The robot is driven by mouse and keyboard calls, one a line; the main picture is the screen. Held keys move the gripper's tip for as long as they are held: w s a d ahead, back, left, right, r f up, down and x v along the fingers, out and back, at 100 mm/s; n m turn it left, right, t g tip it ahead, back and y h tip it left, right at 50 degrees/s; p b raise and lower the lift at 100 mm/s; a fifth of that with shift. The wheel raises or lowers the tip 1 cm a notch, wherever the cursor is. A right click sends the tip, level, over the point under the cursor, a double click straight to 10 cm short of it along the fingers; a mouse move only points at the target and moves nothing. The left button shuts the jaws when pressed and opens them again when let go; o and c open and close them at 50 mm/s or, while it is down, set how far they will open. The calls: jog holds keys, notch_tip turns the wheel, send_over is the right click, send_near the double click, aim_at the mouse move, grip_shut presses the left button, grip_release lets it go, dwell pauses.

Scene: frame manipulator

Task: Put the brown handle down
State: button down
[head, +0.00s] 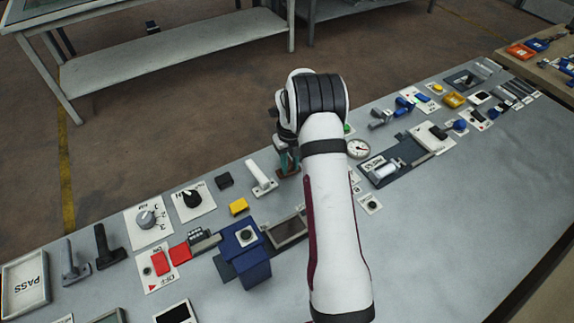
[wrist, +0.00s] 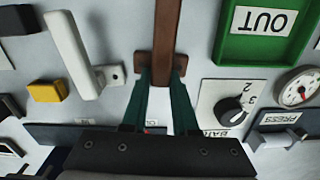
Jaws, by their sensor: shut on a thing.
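The brown handle (wrist: 167,28) is a long bar with a wider foot, seen at the top middle of the wrist view. My gripper (wrist: 163,76) has teal fingers shut on the handle near its foot. In the head view my gripper (head: 284,158) is at the back edge area of the grey table, mostly hidden by my arm. A small brown part of the handle (head: 289,172) shows beneath it, low over or on the table. Whether the foot touches the table is unclear.
A white handle (wrist: 78,55) stands close on the left, with a yellow block (wrist: 47,91) beyond it. A green OUT tray (wrist: 257,48), a rotary knob (wrist: 231,113) and a gauge (wrist: 297,90) are on the right. The table's front strip (head: 450,200) is clear.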

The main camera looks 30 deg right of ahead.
jog(key=shift+r, duration=0.15)
jog(key=shift+r, duration=0.4)
jog(key=r, duration=0.2)
jog(key=s+d+r, duration=0.1)
jog(key=r, duration=0.1)
jog(key=s+d+r, duration=0.5)
jog(key=s+r, duration=0.1)
jog(key=s, duration=0.3)
jog(key=s+a+r, duration=0.3)
jog(key=s+a, duration=0.2)
jog(key=s, duration=0.5)
jog(key=s+a+f+n, duration=0.1)
jog(key=s+a, duration=0.3)
jog(key=s, duration=0.1)
jog(key=w+a+f, duration=0.4)
jog(key=w, duration=0.1)
jog(key=w+a+f, duration=0.2)
jog(key=w, duration=0.1)
jog(key=shift+a+f, duration=0.25)
jog(key=shift+a, duration=0.1)
jog(key=shift+w+a+f, duration=0.1)
jog(key=shift+w+f, duration=0.05)
jog(key=shift+f, duration=0.95)
jog(key=shift+w+a+f, duration=0.1)
jog(key=shift+f, duration=0.95)
jog(key=shift+f, duration=0.1)
